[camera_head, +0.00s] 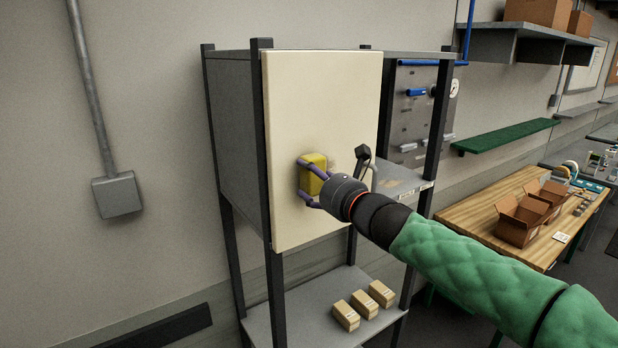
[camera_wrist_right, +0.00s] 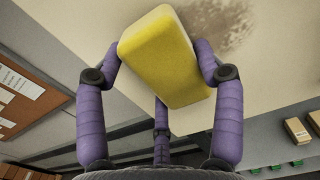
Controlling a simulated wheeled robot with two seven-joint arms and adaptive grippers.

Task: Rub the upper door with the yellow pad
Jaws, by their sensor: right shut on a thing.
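My right gripper (camera_head: 308,182) is shut on the yellow pad (camera_head: 314,172), in front of the middle of the door. In the right wrist view the pad (camera_wrist_right: 165,55) sits between the purple fingers of the gripper (camera_wrist_right: 160,75). The pad is at or very close to the door face; exact contact is hard to tell. A brownish smudge (camera_wrist_right: 215,25) shows on the door beside the pad. My left gripper is not in view.
A dark handle (camera_head: 362,153) sticks out by the door's right edge, close to my right wrist. Several small boxes (camera_head: 347,315) lie on the lower shelf (camera_head: 285,315). A wooden bench (camera_head: 480,228) with open cartons (camera_head: 520,222) stands to the right.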

